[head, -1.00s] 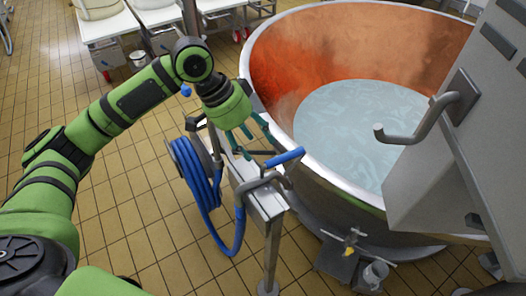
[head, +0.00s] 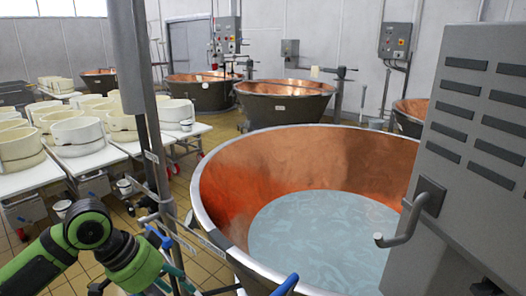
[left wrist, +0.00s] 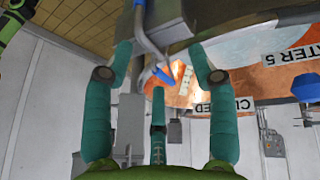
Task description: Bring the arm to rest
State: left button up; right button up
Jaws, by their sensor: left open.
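My green left arm (head: 40,262) comes in at the lower left of the head view. Its left gripper (head: 190,278) is at the bottom edge, partly cut off, left of the near vat's rim. In the left wrist view the teal fingers of the gripper (left wrist: 158,62) are spread wide with nothing between them. A blue handle (left wrist: 164,76) on a grey pipe shows beyond the fingers; I cannot tell how far. A blue handle (head: 285,286) also shows at the bottom of the head view. My right gripper is in neither view.
The large copper vat (head: 300,160) with pale liquid stands close on the right. A grey cabinet (head: 470,130) with a hooked bar (head: 405,225) overhangs its right side. A metal post (head: 140,90) rises near my arm. White tables (head: 40,178) with round moulds stand left.

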pick_arm(q)
jog(key=s+d+f+t, duration=0.1)
jog(key=s+d+f, duration=0.4)
jog(key=d+f, duration=0.55)
jog(key=s+a+f+n+t+y, duration=0.1)
jog(key=s+a+f+n+y, duration=0.15)
jog(key=s+a+f, duration=0.35)
jog(key=s+a+f+n+y, duration=0.2)
jog(key=s+a+f+n, duration=0.25)
jog(key=s, duration=0.45)
notch_tip(320, 180, down, 25)
jog(key=s+g, duration=0.1)
jog(key=s, duration=0.2)
jog(key=s+a+f+m+g, duration=0.1)
jog(key=s+a+f, duration=0.1)
jog(key=s+f, duration=1.1)
jog(key=shift+s+a+f+g+b, duration=0.3)
jog(key=shift+s+a+b, duration=0.1)
jog(key=shift+s, duration=0.7)
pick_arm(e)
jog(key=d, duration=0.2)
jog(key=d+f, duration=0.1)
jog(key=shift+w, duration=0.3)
pick_arm(q)
jog(key=shift+y, duration=0.25)
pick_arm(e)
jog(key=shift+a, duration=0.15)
